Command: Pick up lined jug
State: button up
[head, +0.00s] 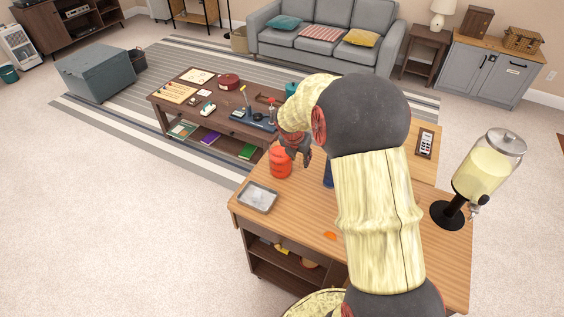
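A red-orange container (280,163) with a narrower top stands upright on the near wooden table. It could be the lined jug, but lines on it are too small to make out. My gripper (303,157) is at its upper right, close to its top. I cannot tell whether they touch. The fingers are small, dark and partly merged with the arm, so their opening does not show. A blue object (328,175) stands right of the container, mostly hidden by my arm.
The wooden table (290,218) also bears a grey metal tray (257,197), a small orange item (330,236), a remote-like device (426,143) and a tall drink dispenser (488,168). A cluttered coffee table (226,124) stands beyond.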

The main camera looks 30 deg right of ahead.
aim_at(301, 168)
jog(key=b+x, duration=0.2)
jog(key=x, duration=0.3)
jog(key=shift+w+f, duration=0.15)
jog(key=shift+f, duration=0.15)
jog(key=shift+d+r, duration=0.1)
jog(key=c, duration=0.3)
jog(key=c, duration=0.4)
grip_shut()
jog(key=shift+w+r, duration=0.1)
dwell(0.3)
